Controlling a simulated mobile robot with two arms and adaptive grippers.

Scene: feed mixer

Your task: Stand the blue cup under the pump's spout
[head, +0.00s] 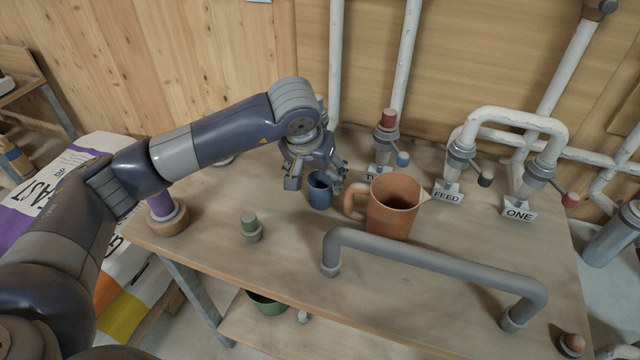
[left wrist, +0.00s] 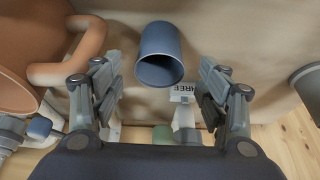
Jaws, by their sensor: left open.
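The blue cup (head: 319,191) stands upright on the bench, left of a terracotta jug. In the left wrist view the cup (left wrist: 159,48) shows between the two fingertips, with clear gaps on both sides. My left gripper (head: 315,178) is open and empty, just behind and above the cup. Its spread fingers also show in the left wrist view (left wrist: 160,80). I cannot tell which fitting is the pump's spout. A red-topped fitting (head: 387,128) with a blue-knobbed lever stands behind the jug. My right gripper is not in view.
The terracotta jug (head: 392,207) is close right of the cup. A grey arched pipe (head: 430,259) crosses the bench front. Labelled pipes FEED (head: 447,193) and ONE (head: 519,209) stand at right. A green-topped peg (head: 250,226) is at left. Bare bench lies between peg and cup.

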